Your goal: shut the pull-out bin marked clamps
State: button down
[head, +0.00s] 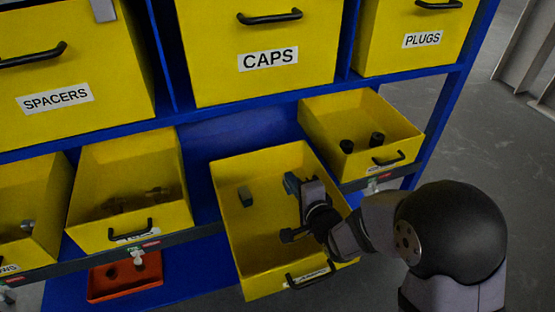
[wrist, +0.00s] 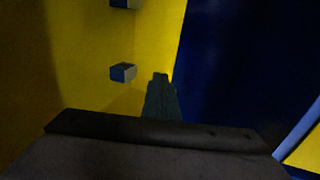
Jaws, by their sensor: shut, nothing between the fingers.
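The pulled-out yellow bin (head: 262,262) stands far out from the lower shelf in the head view. Its front label is partly hidden and too small to read surely, so I cannot confirm that it says clamps. A small grey block (head: 245,196) lies inside; the wrist view shows a grey block (wrist: 123,72) against yellow. My gripper (head: 292,183) is over the bin's right part, and its wrist hides some of the inside. In the wrist view my gripper (wrist: 160,78) has its fingers together, with nothing between them. I cannot tell whether it touches the bin.
Another open bin (head: 345,110) with dark round parts is to the right. An open bin (head: 85,232) is to the left, above a red tray (head: 95,290). Closed bins marked SPACERS (head: 120,70), CAPS (head: 215,65) and PLUGS (head: 375,45) are above.

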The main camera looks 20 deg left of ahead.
send_near(273, 154)
jog(key=f+x, duration=0.1)
jog(key=x, duration=0.3)
jog(key=shift+w+a+r+b, duration=0.2)
jog(key=shift+w+a+b, duration=0.1)
jog(key=shift+w+a, duration=0.45)
jog(key=w+a, duration=0.9)
dwell(0.3)
jog(key=shift+s+d, duration=0.1)
jog(key=shift+d, duration=0.05)
dwell(0.4)
jog(key=p+v, duration=0.1)
jog(key=v, duration=1.2)
jog(key=shift+s+d+f+p, duration=0.25)
jog(key=shift+f+p, duration=0.1)
